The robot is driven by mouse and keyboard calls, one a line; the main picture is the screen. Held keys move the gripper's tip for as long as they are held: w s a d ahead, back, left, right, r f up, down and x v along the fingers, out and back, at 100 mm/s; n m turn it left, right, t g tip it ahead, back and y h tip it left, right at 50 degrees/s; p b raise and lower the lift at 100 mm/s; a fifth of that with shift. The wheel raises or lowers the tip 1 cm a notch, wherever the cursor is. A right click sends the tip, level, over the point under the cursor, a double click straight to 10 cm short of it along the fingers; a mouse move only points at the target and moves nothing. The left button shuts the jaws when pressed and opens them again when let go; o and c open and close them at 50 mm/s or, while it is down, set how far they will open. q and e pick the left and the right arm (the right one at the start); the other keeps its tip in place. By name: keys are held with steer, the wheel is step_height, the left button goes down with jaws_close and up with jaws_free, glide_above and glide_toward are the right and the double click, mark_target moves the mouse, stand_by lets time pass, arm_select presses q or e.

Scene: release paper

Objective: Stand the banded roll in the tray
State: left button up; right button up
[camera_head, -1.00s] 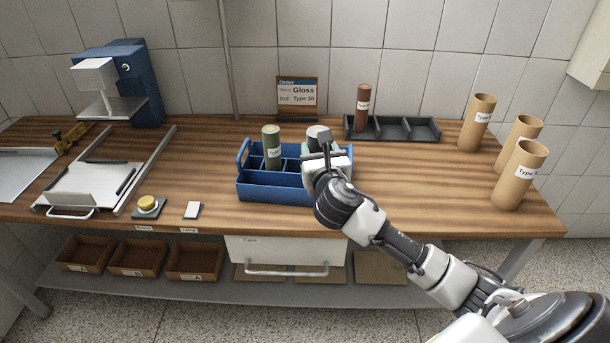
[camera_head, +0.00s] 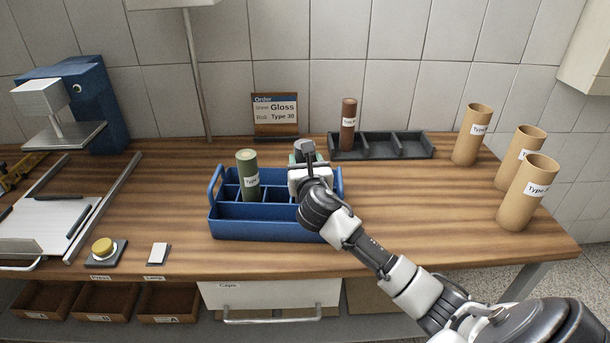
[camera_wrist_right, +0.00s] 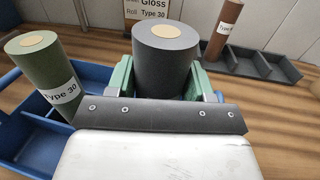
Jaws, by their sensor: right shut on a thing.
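My right gripper (camera_head: 306,163) is shut on a dark grey roll (camera_head: 304,146), over or in the right part of the blue caddy (camera_head: 262,229); I cannot tell which. In the wrist view the grey roll (camera_wrist_right: 165,62) stands upright between the green fingers; its lower end is hidden. I see no band on it. The dark tray (camera_head: 385,155) lies behind and to the right, with three compartments. A brown roll (camera_head: 348,125) with a white label stands in its left compartment; the other two look empty. A green roll (camera_head: 248,175) labelled Type 30 stands in the caddy.
An order sign (camera_head: 275,114) reads Gloss, Type 30. Several cardboard tubes, such as this one (camera_head: 527,192), stand at the right. A yellow button (camera_head: 103,246) and a blue press (camera_head: 85,105) are at the left. The bench between tray and caddy is bare.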

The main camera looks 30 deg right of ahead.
step_height(320, 180, down, 3)
steer(key=shift+f, duration=0.1)
steer(key=o, duration=0.8)
arm_select(q)
steer(key=shift+w+d+f, duration=0.25)
steer(key=shift+w+d, duration=0.1)
steer(key=shift+w, duration=0.35)
arm_select(e)
steer(key=o, duration=0.3)
arm_select(q)
steer(key=shift+a+f+b, duration=0.1)
steer(key=shift+f+b, duration=0.1)
steer(key=shift+b, duration=0.25)
arm_select(e)
steer(key=v, duration=1.2)
steer(key=shift+a, duration=0.1)
